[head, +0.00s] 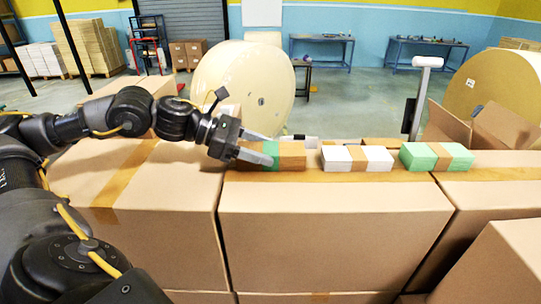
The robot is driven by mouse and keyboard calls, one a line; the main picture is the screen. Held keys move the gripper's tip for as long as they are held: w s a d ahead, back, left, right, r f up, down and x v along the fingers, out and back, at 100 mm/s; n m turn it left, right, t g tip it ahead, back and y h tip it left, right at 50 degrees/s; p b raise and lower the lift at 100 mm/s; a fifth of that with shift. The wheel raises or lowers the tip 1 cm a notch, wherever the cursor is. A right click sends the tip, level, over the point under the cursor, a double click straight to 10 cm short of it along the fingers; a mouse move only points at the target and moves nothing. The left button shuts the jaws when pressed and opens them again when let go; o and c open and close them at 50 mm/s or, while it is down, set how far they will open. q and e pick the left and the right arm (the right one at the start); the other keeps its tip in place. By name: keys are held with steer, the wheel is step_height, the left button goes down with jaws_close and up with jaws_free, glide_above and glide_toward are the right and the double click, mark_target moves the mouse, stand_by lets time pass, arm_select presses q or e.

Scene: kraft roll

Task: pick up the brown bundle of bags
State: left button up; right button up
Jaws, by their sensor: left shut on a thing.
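The brown bundle of bags (291,155) lies on top of the middle large cardboard box, with a green band showing near its left part. My left gripper (272,151) reaches in from the left and is shut on this bundle, one finger on the far side and one on the near side. The fingers hide part of the bundle's left end. The bundle appears at box-top level; I cannot tell whether it is clear of the surface. My right gripper is not in view.
A white bundle (377,158) and a green bundle (421,157), each with a brown band, lie in a row to the right. Large boxes (315,235) fill the front. A white post (424,85) and an open carton (497,125) stand behind at right. A big paper roll (243,85) stands behind.

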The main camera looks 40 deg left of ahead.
mark_target(264, 145)
arm_select(q)
steer(key=r+p, duration=0.1)
steer(key=r, duration=0.1)
steer(key=w+r+p, duration=0.1)
steer(key=r+p, duration=0.3)
steer(key=shift+w+a+r, duration=0.15)
steer(key=shift+w, duration=0.15)
steer(key=w+a+r, duration=0.3)
steer(key=w+r, duration=0.3)
steer(key=w, duration=0.6)
steer(key=shift+a+r, duration=0.2)
steer(key=shift+r, duration=0.15)
